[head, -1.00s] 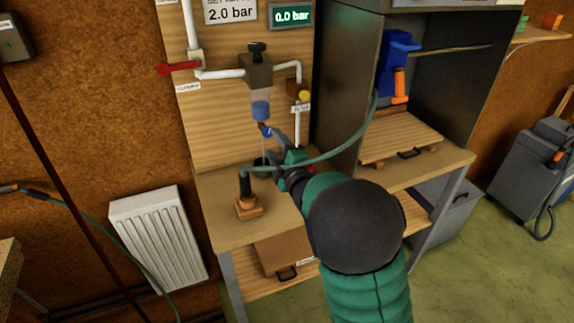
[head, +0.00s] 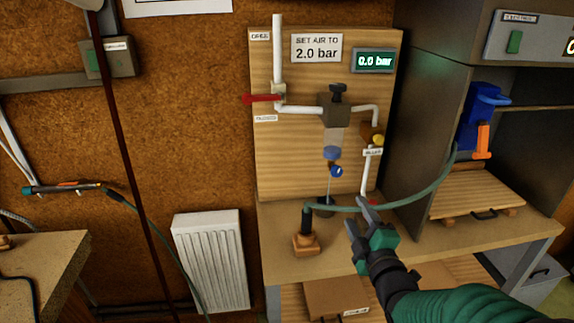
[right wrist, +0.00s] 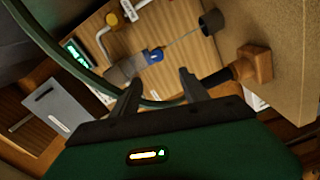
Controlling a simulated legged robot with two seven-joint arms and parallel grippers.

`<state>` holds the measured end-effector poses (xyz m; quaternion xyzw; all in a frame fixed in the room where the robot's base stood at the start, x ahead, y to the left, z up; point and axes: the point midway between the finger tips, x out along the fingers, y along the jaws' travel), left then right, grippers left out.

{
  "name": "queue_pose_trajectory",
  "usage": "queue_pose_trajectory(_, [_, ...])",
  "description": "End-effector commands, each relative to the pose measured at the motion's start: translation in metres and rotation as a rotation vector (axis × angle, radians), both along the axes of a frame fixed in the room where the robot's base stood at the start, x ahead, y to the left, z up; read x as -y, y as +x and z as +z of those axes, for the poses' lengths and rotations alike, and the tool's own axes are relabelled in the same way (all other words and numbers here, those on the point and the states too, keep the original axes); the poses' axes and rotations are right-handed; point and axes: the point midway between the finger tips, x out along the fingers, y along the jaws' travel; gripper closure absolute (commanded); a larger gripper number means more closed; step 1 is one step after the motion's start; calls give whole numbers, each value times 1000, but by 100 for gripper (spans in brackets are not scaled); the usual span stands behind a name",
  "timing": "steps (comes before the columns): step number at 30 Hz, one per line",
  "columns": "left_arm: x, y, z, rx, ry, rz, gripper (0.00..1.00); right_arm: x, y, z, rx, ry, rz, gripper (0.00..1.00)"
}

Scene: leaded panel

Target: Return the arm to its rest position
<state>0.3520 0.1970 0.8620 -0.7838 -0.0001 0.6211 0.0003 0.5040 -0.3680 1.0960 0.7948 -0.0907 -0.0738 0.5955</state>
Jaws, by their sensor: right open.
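My right gripper (head: 368,217) is open and empty in the head view, above the front part of the wooden bench (head: 430,232). Its arm comes in from the lower right. In the right wrist view its two fingers (right wrist: 160,92) stand apart with nothing between them. The green hose (head: 425,192) passes close by the fingertips in the head view; I cannot tell if they touch. The blue knob (head: 336,171) is behind and left of the fingers, apart from them. My left gripper is not in view.
A hose end stands in an orange-brown block (head: 306,244) left of the gripper. The air board (head: 290,170) carries a red lever (head: 262,99) and a display (head: 374,61) reading 0.0 bar. A dark cabinet (head: 430,110) with a blue and orange tool (head: 480,125) stands right. A white radiator (head: 210,260) is left.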

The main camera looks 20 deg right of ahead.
Motion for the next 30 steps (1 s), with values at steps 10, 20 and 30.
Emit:
queue_pose_trajectory(10, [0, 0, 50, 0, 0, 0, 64, -92, -39, -115, -570, 794, -206, 47])
queue_pose_trajectory(20, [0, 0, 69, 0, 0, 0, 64, -171, -152, -165, -983, 1180, -672, 47])
queue_pose_trajectory(30, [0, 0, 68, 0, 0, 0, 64, -171, -153, -166, -985, 1181, -675, 47])
